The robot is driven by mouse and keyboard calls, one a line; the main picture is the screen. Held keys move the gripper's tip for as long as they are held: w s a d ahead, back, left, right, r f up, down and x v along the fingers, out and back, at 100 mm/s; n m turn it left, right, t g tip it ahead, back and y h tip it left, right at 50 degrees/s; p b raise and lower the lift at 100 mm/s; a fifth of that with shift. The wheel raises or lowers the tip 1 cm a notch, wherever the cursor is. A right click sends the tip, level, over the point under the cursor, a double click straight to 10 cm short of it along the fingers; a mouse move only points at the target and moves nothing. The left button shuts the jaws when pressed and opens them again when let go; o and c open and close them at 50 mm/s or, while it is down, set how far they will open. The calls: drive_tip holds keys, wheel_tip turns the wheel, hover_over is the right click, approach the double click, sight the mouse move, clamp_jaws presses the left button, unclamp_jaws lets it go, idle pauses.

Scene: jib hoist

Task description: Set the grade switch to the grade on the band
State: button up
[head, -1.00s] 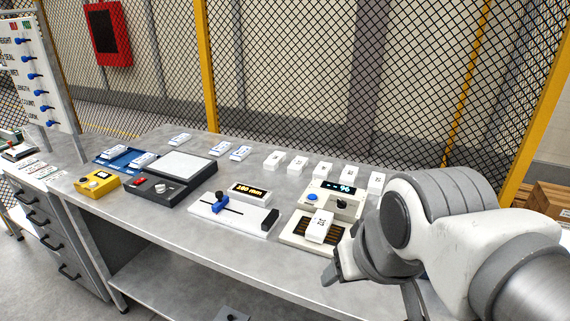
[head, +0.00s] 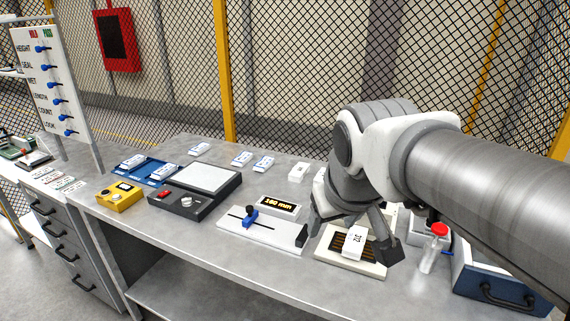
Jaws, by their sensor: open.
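A cream device (head: 328,254) with a dark slotted plate stands at the right part of the bench. A small white pack (head: 355,240) with dark print lies on its slots; the print is too small to read surely. My gripper (head: 350,232) is open over this device, one finger left of the pack and one to the right. The device's rear part, where the earlier view shows a display, a blue button and a dark knob, is hidden behind my gripper and wrist. I cannot see the switch's setting.
Left of it is a slider gauge (head: 262,235) with a blue slide and a lit display. A scale (head: 195,190), a yellow meter (head: 119,197) and a blue tray (head: 150,172) stand further left. A red-capped bottle (head: 433,248) and a blue drawer box (head: 490,275) are close on the right.

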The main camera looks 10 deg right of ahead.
drive_tip(key=w+d+r+n+g+h+p, duration=0.1)
drive_tip(key=w+d+p, duration=0.15)
drive_tip(key=w, duration=0.45)
drive_tip(key=w+d+r+n+p, duration=0.1)
drive_tip(key=w+d+r, duration=0.1)
drive_tip(key=w+d, duration=0.3)
drive_tip(key=w+d+f+n+y+p, duration=0.1)
drive_tip(key=w+d+f+p, duration=0.2)
drive_tip(key=d, duration=0.4)
drive_tip(key=w+d+f+y, duration=0.2)
drive_tip(key=d+f, duration=0.3)
drive_tip(key=d, duration=0.3)
drive_tip(key=w+d+f+n+y+p, duration=0.1)
drive_tip(key=w+d+f+p, duration=0.2)
drive_tip(key=d, duration=0.4)
drive_tip(key=shift+g, duration=0.5)
drive_tip(key=x, duration=1.2)
drive_tip(key=p+x, duration=0.1)
drive_tip(key=x, duration=0.5)
drive_tip(key=shift+d, duration=0.4)
clamp_jaws()
